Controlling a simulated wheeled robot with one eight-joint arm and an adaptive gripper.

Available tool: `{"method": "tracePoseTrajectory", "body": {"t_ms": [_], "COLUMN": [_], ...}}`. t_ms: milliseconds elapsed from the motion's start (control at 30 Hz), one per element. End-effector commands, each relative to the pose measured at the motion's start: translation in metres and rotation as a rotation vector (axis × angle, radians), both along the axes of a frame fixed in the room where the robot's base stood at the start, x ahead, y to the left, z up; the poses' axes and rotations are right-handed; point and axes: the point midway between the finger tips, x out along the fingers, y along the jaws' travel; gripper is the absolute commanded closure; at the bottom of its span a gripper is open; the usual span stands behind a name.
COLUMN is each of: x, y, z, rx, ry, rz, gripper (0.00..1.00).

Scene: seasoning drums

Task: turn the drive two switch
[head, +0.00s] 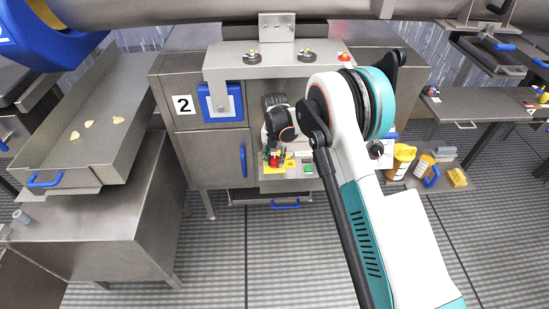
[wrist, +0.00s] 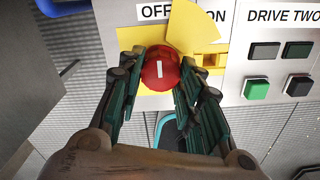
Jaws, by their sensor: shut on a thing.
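The red round switch knob (wrist: 158,74) is on a yellow plate (wrist: 194,28) below the words OFF and ON in the wrist view. A short white mark on the knob runs nearly upright. My gripper (wrist: 159,84) is shut on the knob, with a finger on its left and right sides. The DRIVE TWO label (wrist: 284,15) is to the right of the plate.
Green (wrist: 256,88) and black (wrist: 298,85) push buttons are right of the knob. A long metal tray (head: 110,125) is at the left. Grey floor lies in front.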

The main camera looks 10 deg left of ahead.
Motion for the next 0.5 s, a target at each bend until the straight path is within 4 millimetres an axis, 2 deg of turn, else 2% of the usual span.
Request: {"method": "tracePoseTrajectory", "body": {"t_ms": [133,167,233,500], "x": [0.0006,0.0006,0.0005,0.0002], "y": [0.0003,0.0003,0.0003,0.0002], "z": [0.0002,0.0002,0.0002,0.0001], "rx": [0.001,0.001,0.001,0.0], "ry": [-0.002,-0.002,-0.002,-0.001], "rz": [0.001,0.001,0.001,0.0], "gripper": [1.0,0.63,0.47,0.47]}}
